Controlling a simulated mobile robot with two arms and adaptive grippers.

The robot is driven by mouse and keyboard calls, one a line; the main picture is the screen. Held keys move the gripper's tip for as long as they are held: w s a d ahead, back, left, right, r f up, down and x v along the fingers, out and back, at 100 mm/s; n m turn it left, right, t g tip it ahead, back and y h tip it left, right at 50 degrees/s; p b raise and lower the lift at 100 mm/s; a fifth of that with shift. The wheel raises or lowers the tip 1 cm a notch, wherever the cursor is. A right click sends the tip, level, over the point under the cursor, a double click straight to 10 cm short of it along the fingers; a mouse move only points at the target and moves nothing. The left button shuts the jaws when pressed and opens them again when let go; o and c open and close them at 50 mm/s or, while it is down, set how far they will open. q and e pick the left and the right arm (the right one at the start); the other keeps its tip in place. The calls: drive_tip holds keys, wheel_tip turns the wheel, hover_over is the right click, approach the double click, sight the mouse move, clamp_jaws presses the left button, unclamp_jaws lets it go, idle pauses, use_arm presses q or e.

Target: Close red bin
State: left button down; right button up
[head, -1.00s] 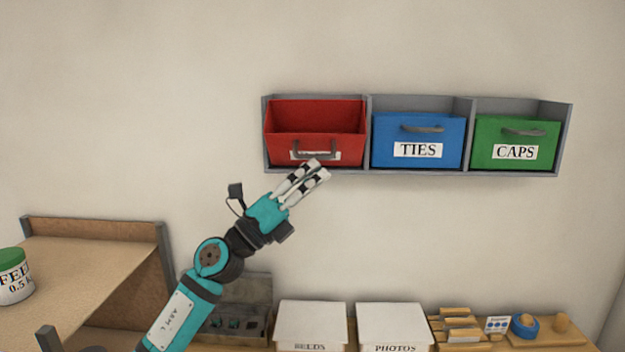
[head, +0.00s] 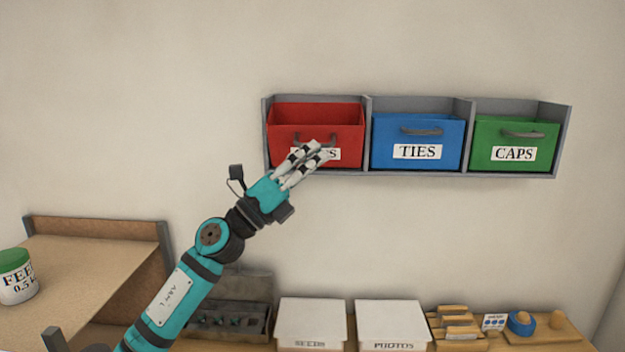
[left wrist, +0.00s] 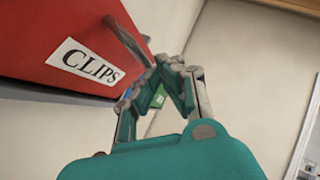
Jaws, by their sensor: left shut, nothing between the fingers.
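The red bin (head: 345,118) sits in the left compartment of a grey wall rack (head: 368,130). It is tilted forward less than fully, with its red inside showing above the front. Its front has a grey handle and a label, partly hidden by my gripper in the head view. In the left wrist view the red bin (left wrist: 50,35) shows the label CLIPS (left wrist: 85,62) and the handle. My left gripper (head: 322,150) is shut and empty, its fingertips in front of the bin's lower front. I cannot tell whether they touch it. My right gripper is not in view.
A blue TIES bin (head: 417,135) and a green CAPS bin (head: 515,140) fill the other compartments. Below stand two white lidded boxes (head: 312,320), a grey open box (head: 240,310) and small wooden items. A feed tin (head: 15,278) stands on a shelf at left.

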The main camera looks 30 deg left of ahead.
use_arm(q)
drive_tip(key=shift+w+a+r+p, duration=0.2)
drive_tip(key=shift+w+r, duration=0.2)
drive_tip(key=shift+r, duration=0.25)
drive_tip(key=shift+w+a+r+p, duration=0.2)
drive_tip(key=shift+w+r, duration=0.15)
drive_tip(key=shift+r, duration=0.3)
drive_tip(key=shift+w+r, duration=0.1)
